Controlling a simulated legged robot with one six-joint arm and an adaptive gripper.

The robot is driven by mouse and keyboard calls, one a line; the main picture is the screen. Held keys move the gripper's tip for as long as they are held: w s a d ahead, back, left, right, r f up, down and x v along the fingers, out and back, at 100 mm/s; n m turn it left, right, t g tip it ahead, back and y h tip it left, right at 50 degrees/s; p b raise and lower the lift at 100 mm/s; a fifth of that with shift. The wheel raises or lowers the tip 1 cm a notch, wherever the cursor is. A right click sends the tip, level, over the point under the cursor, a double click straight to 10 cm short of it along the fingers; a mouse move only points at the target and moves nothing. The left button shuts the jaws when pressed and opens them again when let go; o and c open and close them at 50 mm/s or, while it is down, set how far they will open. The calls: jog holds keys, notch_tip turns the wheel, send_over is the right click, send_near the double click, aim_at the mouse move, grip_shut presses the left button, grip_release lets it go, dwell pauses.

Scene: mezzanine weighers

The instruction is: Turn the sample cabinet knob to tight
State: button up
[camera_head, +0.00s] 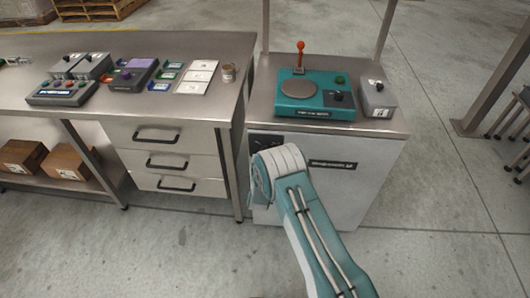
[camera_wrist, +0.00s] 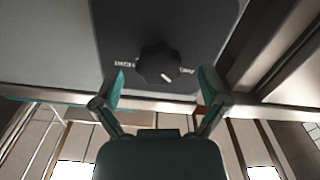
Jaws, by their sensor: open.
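The sample cabinet (camera_head: 345,190) is pale, and its steel top carries equipment. A dark panel at its upper left front is partly hidden by my arm. In the wrist view the knob (camera_wrist: 158,64) is black and scalloped, on a dark panel (camera_wrist: 150,20). Its white mark points to the lower right, towards one of two small white labels too blurred to read. My gripper (camera_wrist: 161,84) is open, with one finger to each side below the knob in the picture. I see no contact with it. In the head view my arm hides the gripper.
A teal weigher (camera_head: 315,99) with a red-topped lever and a grey box (camera_head: 377,98) stand on the cabinet top. A steel bench (camera_head: 215,100) with drawers adjoins at the left. Floor (camera_head: 440,210) is clear at the right, before a post.

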jog(key=shift+w, duration=1.25)
jog(key=c, duration=1.2)
jog(key=shift+o, duration=0.2)
